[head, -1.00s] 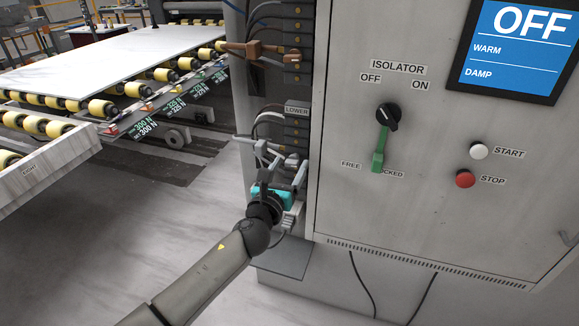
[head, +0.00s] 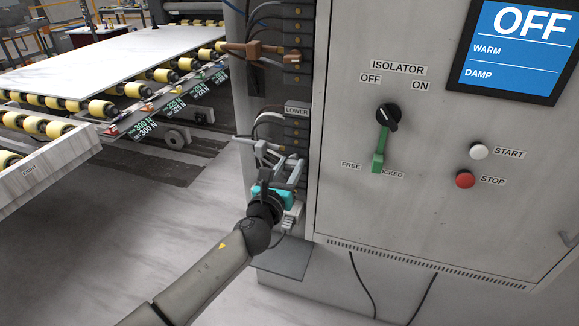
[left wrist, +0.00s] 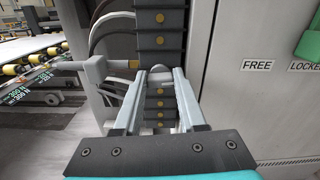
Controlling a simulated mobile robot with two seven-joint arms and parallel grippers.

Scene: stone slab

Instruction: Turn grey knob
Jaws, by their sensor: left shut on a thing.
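The grey knob (left wrist: 160,69) shows between the fingertips in the left wrist view, low on the dark terminal column at the cabinet's left side. A grey arm with a blocky end (left wrist: 95,70) reaches out left of it. My left gripper (head: 277,155) is shut on the grey knob, its two pale fingers on either side of it. In the head view the fingers hide most of the knob. My right gripper is not in view.
A brown handle (head: 262,49) sits higher on the same column. The cabinet front has a black isolator switch (head: 387,117), a green tag (head: 379,150), a white START button (head: 478,152) and a red STOP button (head: 465,180). A roller conveyor (head: 103,108) with a slab (head: 110,60) is at left.

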